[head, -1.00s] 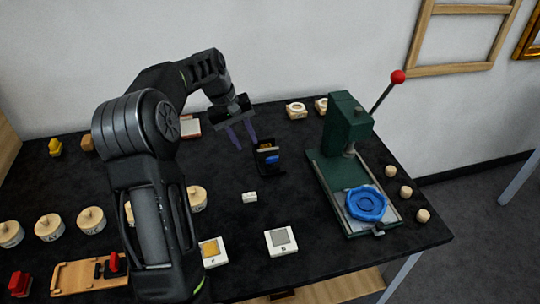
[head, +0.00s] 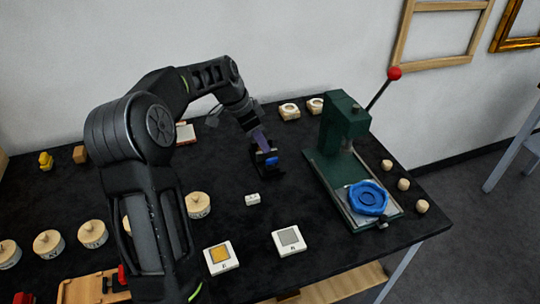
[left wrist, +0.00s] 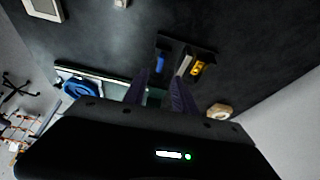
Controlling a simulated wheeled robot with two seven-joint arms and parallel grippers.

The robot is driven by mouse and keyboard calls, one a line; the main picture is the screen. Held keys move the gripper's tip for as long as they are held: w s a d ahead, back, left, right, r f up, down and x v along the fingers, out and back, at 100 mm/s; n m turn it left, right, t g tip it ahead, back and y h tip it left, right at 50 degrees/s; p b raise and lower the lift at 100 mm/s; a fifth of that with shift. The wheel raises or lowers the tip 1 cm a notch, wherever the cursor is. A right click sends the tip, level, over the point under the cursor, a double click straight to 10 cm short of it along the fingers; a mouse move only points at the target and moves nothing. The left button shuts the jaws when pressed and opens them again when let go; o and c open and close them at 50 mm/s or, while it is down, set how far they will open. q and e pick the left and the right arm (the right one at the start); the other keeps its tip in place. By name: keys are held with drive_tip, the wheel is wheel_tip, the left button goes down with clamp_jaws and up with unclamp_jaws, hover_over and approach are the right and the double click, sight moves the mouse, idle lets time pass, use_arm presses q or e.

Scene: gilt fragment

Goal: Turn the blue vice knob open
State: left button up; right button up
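A small black vice (head: 263,172) stands on the dark table near the middle. Its blue knob (head: 271,161) faces the front; it also shows in the left wrist view (left wrist: 160,62). A yellow piece (left wrist: 197,68) sits in the vice beside the knob. My left gripper (head: 264,145) reaches down from behind, its purple fingers right above the vice. In the left wrist view the two fingers (left wrist: 160,90) are apart with nothing held between them. I cannot tell whether a finger touches the vice. My right gripper is not in view.
A green press (head: 338,150) with a red-tipped lever and a blue ring (head: 368,198) stands right of the vice. Round wooden pieces (head: 289,111) sit behind. Bare table surrounds the vice.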

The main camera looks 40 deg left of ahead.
sight(272, 158)
use_arm(q)
drive_tip(key=p+x, duration=0.1)
drive_tip(key=x, duration=0.6)
drive_tip(key=shift+d+f+p, duration=0.1)
drive_tip(key=shift+f+p, duration=0.15)
drive_tip(key=shift+p, duration=0.05)
drive_tip(key=shift+c, duration=0.3)
clamp_jaws()
